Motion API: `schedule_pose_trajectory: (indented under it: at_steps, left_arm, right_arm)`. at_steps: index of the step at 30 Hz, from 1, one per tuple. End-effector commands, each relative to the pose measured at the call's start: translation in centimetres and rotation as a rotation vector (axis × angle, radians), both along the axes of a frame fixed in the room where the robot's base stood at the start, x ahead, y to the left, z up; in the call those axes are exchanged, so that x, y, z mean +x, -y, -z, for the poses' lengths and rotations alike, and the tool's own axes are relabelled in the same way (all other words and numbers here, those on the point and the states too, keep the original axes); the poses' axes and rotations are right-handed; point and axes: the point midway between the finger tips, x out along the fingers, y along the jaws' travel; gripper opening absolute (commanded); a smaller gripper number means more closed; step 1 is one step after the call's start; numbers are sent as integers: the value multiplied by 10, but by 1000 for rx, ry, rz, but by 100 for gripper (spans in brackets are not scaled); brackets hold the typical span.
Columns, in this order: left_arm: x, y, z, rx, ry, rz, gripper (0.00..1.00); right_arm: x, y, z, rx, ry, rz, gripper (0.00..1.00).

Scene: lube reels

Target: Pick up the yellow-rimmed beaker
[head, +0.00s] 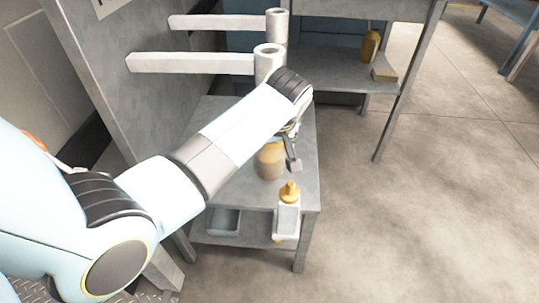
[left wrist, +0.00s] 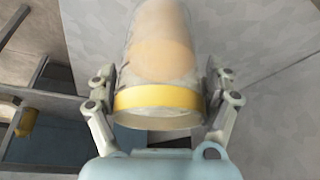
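The yellow-rimmed beaker (head: 268,165) stands on the small grey table (head: 305,185) in the head view, partly behind my left gripper. In the left wrist view the clear beaker (left wrist: 158,98), with its yellow band and amber contents, fills the space between the two fingers. My left gripper (left wrist: 162,92) is open, one finger on each side of the beaker. Narrow gaps seem to show beside it, though contact is hard to judge. In the head view one finger of the left gripper (head: 290,158) hangs just right of the beaker. My right gripper is not in view.
Two white horizontal bars with upright cylinders (head: 268,62) stand behind my arm. A yellow bottle (head: 370,45) and a tan block (head: 384,74) sit on the back shelf.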

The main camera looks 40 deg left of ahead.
Motion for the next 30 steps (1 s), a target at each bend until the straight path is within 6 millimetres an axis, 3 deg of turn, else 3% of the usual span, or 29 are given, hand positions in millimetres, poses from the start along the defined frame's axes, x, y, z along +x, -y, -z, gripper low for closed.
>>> schedule_pose_trajectory:
  at_steps: [1, 9, 22, 30]
  left_arm:
    - [0, 0, 0, 0, 0, 0, 62]
    - [0, 0, 0, 0, 0, 0, 30]
    - [-1, -1, -2, 1, 1, 0, 30]
    - [-23, -15, -25, 4, 3, -1, 30]
  right_arm:
    - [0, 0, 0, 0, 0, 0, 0]
    - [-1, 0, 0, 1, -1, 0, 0]
    - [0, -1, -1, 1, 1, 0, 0]
    - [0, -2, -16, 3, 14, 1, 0]
